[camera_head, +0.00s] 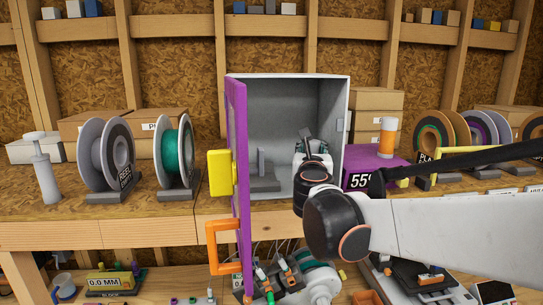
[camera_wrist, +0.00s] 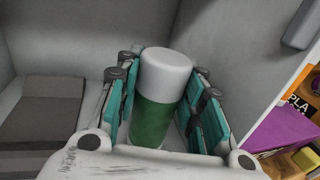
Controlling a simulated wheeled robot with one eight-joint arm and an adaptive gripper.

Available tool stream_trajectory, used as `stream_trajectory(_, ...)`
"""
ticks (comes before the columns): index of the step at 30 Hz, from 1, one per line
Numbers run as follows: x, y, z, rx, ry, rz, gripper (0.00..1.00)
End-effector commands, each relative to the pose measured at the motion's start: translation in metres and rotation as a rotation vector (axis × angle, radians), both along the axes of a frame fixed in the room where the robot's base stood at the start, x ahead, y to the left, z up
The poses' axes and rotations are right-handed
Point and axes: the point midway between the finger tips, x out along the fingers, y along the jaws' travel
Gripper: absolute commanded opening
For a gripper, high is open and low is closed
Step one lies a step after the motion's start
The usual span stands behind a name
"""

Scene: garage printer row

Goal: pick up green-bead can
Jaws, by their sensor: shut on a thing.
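The green-bead can (camera_wrist: 152,116) is a green cylinder with a light grey-white lid. It stands between my gripper's teal-padded fingers in the wrist view. My gripper (camera_wrist: 166,105) is shut on it, with pads on both sides. In the head view my gripper (camera_head: 307,146) reaches into an open grey cabinet (camera_head: 341,90), and my arm and wrist hide the can there. Whether the can touches the cabinet floor cannot be told.
The cabinet's purple door (camera_head: 238,120) with a yellow block stands open at the left. A grey stand (camera_wrist: 40,110) is left of the can inside. A purple box (camera_head: 366,161) with an orange-and-white can (camera_head: 387,140) stands right of the cabinet. Spools (camera_head: 173,150) line the bench.

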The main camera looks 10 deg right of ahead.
Motion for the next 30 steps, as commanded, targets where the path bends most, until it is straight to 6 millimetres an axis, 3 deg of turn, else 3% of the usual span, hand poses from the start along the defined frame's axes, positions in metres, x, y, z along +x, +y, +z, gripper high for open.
stream_trajectory(4, -0.002, 0.001, 0.009, 0.0, 0.0, 0.001, 0.02)
stream_trajectory(15, -0.005, 0.002, 0.009, 0.0, 0.0, 0.003, 0.02)
stream_trajectory(30, -0.049, 0.004, 0.01, 0.0, 0.0, 0.006, 0.02)
